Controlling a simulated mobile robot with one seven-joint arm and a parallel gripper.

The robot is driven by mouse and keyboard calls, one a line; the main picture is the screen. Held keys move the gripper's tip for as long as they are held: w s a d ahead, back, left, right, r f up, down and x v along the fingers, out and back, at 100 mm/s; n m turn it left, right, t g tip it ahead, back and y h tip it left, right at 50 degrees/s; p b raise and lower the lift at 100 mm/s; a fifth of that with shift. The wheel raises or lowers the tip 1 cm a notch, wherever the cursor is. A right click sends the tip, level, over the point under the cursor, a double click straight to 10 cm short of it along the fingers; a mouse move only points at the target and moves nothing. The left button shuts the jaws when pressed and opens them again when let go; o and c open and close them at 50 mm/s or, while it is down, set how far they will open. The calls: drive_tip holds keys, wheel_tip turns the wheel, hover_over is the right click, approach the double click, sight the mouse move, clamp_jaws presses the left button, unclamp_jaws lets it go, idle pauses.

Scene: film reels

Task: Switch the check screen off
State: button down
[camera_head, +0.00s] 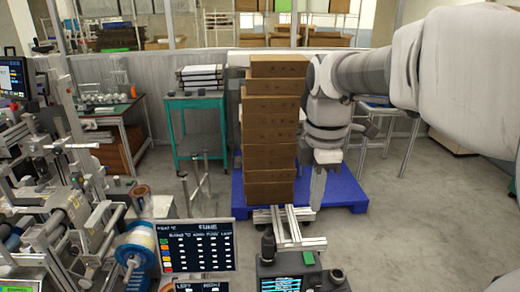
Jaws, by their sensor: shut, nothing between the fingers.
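Several screens are in view, and I cannot tell for sure which is the check screen. A dark panel screen (197,246) with rows of white and coloured marks stands at the bottom middle-left and is lit. A small device with a lit blue-white display (281,284) is at the bottom centre, cut by the frame edge. A monitor (13,77) at the far left is also lit. My gripper (318,205) hangs pointing down at the centre right, shut and empty, seen above and right of the small device. No switch is clearly readable.
A tall stack of brown boxes (270,130) stands on a blue pallet (345,189) close to the left of my gripper. Reel machinery (60,215) fills the left side. A teal table (196,104) is behind. The grey floor at right is clear.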

sight(307, 255)
drive_tip(key=shift+f, duration=0.1)
drive_tip(key=f, duration=1.4)
drive_tip(key=shift+w, duration=0.25)
drive_tip(key=shift+r, duration=0.1)
